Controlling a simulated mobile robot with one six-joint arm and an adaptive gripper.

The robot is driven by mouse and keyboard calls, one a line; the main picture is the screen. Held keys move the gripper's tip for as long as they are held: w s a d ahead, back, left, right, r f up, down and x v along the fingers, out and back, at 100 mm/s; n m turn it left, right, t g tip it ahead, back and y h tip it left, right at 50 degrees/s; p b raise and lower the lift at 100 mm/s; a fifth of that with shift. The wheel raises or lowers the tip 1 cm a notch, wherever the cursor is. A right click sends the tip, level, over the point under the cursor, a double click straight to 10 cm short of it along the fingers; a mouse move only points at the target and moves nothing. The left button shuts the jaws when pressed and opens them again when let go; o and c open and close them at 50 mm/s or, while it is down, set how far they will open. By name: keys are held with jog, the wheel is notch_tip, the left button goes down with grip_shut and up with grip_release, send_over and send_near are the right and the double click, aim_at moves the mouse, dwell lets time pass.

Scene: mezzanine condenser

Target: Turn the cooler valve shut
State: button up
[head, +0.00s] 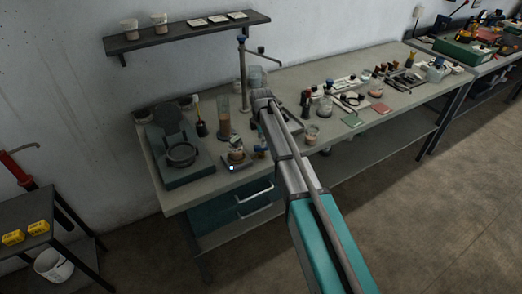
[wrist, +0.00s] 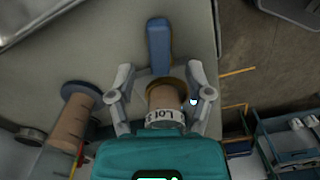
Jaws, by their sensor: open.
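In the wrist view a blue lever handle (wrist: 158,45) points up the picture, just beyond my gripper (wrist: 161,82); I take it for the cooler valve's handle. My gripper is open, with one finger on each side of a brownish round body (wrist: 163,98) that has a dark brassy rim and a white band with lettering. Whether this body belongs to the valve or is a separate jar, I cannot tell. No finger clearly touches the handle. In the head view my arm reaches over the bench, and its forearm hides part of the area; a small blue part (head: 262,144) shows beside it.
The grey bench (head: 185,198) carries a dark hot-plate-like device (head: 180,155), a tall brown-filled cylinder (head: 224,125), also in the wrist view (wrist: 68,130), and a small jar (head: 236,155). A metal stand (head: 242,75) rises behind. Several small items crowd the bench's right half.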

aim_at(261, 148)
jog(key=shift+f+b, duration=1.5)
jog(key=shift+f, duration=0.35)
grip_shut()
